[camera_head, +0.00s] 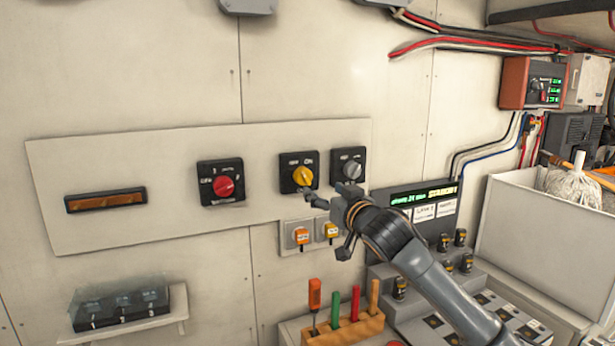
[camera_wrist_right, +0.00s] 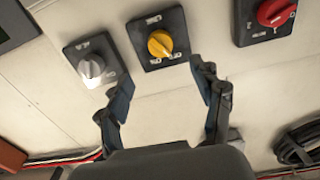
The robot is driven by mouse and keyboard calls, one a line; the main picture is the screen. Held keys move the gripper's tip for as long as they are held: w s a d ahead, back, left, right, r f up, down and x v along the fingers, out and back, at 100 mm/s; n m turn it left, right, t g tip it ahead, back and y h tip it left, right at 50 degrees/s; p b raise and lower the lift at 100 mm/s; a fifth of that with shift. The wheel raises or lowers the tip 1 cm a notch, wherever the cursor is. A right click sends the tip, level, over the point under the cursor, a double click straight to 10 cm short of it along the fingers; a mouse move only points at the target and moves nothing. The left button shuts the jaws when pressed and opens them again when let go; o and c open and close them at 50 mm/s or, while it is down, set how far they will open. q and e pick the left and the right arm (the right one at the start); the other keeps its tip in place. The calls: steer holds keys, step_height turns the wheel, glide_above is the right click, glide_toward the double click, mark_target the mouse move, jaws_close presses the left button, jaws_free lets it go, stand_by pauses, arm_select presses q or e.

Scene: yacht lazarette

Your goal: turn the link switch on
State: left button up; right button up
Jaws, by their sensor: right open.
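Three rotary switches on black square plates sit on the pale wall panel: a red knob (camera_head: 223,187), a yellow knob (camera_head: 303,176) and a grey knob (camera_head: 352,169). The right wrist view shows the grey knob (camera_wrist_right: 91,66) at left, the yellow knob (camera_wrist_right: 160,44) in the middle and the red knob (camera_wrist_right: 275,12) at right. My right gripper (camera_head: 324,222) is open and empty, just below the yellow switch. In the wrist view its spread fingers (camera_wrist_right: 161,76) point towards the yellow knob, apart from it. My left gripper is not in view.
Two small orange-yellow switches (camera_head: 302,237) sit below the panel, close to my gripper. A wooden rack (camera_head: 350,332) with coloured-handled tools stands lower down. A lit display box (camera_head: 425,199) is at right. A clear-covered box (camera_head: 121,307) rests on a shelf at lower left.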

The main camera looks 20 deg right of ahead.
mark_target(306, 179)
steer(key=w+p, duration=0.1)
steer(key=w, duration=0.2)
steer(key=w+p, duration=0.1)
steer(key=w, duration=0.3)
steer(key=w+a+p, duration=0.1)
steer(key=w+p, duration=0.1)
steer(key=w, duration=0.1)
steer(key=shift+w, duration=0.3)
steer(key=shift+d, duration=0.1)
steer(key=c, duration=1.1)
steer(key=shift+c, duration=0.2)
